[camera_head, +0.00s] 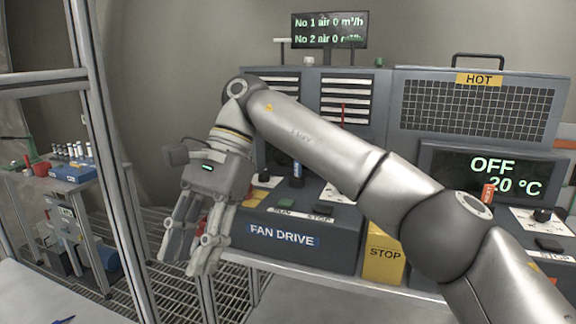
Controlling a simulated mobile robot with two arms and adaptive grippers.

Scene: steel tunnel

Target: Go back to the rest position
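My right arm comes in from the lower right and bends at the upper middle. My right gripper (186,260) hangs pointing down, left of the fan drive panel (290,236). Its two fingers are apart, with nothing seen between them. It is in front of the panel's left end and partly hides it. My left gripper is not in view.
A yellow STOP box (384,258) stands right of the fan drive panel. A HOT grille heater (472,108) and an OFF 20 °C display (490,174) are at right. A metal frame post (112,150) stands left of my gripper. A side cart (75,205) holds bottles and a blue box (72,173).

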